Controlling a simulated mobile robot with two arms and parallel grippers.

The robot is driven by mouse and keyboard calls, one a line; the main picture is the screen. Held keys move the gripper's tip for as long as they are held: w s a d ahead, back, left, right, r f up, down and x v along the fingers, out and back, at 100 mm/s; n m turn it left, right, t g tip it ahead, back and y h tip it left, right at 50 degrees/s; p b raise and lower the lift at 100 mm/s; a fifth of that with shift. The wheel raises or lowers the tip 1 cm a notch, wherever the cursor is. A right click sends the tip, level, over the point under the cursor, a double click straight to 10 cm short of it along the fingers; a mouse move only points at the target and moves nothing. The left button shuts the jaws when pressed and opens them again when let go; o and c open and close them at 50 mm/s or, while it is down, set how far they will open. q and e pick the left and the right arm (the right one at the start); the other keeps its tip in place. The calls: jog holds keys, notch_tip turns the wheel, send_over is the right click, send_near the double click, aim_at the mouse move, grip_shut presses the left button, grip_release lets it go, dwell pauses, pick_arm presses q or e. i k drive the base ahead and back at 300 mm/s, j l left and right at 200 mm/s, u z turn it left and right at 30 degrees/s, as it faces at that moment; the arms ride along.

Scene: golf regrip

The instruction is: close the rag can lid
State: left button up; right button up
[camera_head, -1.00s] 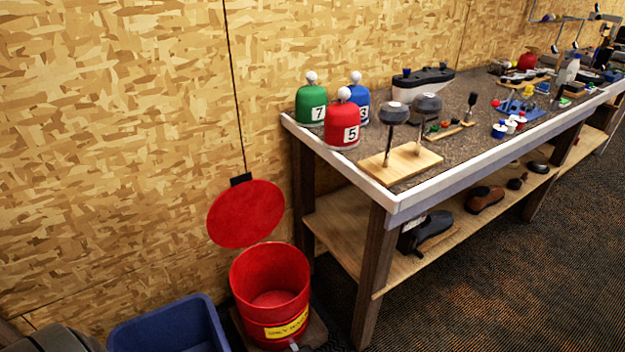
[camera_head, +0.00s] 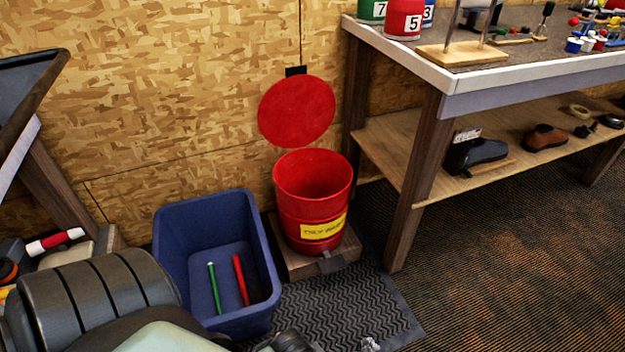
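The red rag can (camera_head: 312,205) stands open on a small wooden base on the floor, with a yellow label on its front. Its round red lid (camera_head: 297,112) is raised upright behind the can, close to the plywood wall, below a dark bracket. The can's inside looks empty as far as I can see. My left arm comes in at the lower left. Dark and silvery parts show at the bottom edge, but I cannot make out the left gripper's fingers. My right gripper is not in view.
A blue bin (camera_head: 216,262) with a green and a red grip inside stands left of the can. A workbench (camera_head: 440,82) with a lower shelf is to the right. A ridged dark mat (camera_head: 345,308) lies in front of the can.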

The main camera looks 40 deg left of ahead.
aim_at(299, 108)
jog(key=u, duration=1.45)
